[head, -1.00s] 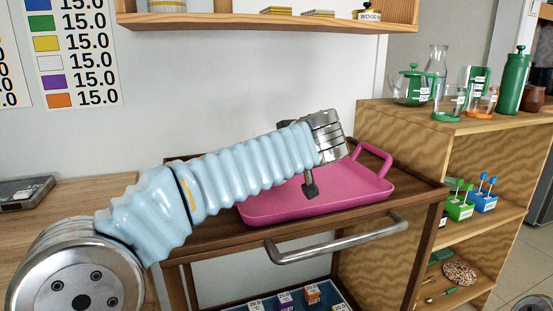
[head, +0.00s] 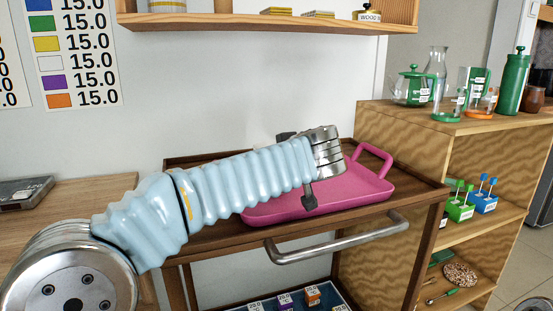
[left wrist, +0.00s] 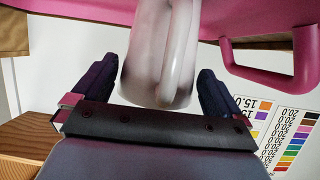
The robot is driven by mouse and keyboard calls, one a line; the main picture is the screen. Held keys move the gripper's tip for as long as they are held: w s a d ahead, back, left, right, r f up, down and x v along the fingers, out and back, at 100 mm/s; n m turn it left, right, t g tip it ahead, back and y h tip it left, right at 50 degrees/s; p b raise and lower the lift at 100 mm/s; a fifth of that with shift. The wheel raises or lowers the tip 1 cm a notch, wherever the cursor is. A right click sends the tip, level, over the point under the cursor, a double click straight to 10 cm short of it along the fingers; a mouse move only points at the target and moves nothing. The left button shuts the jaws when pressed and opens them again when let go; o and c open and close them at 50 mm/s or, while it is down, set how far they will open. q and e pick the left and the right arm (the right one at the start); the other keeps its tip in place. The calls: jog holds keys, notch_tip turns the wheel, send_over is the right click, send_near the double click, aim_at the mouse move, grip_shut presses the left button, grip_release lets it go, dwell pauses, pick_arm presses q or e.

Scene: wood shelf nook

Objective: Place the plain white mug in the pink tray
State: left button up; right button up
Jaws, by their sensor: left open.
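The pink tray (head: 345,190) lies on top of the wooden cart; its handle (head: 373,158) stands up at the right end. My left gripper (head: 298,167) is over the tray in the head view, its fingers spread. In the left wrist view, the plain white mug (left wrist: 158,65) is between the open fingers of my left gripper (left wrist: 155,88), with its handle facing the camera. The tray (left wrist: 80,8) fills the top edge behind it. The mug is hidden in the head view. I cannot tell whether it touches the tray floor. My right gripper is not in view.
The cart's metal bar (head: 335,240) runs along its front. A wooden shelf unit (head: 400,150) with glassware and a green bottle (head: 513,80) stands at the right. A wall shelf (head: 260,20) hangs above. Small labelled blocks (head: 285,300) sit on the cart's lower level.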

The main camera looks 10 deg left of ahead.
pick_arm(q)
jog(key=v, duration=1.2)
jog(key=shift+b, duration=0.35)
jog(key=shift+f, duration=0.1)
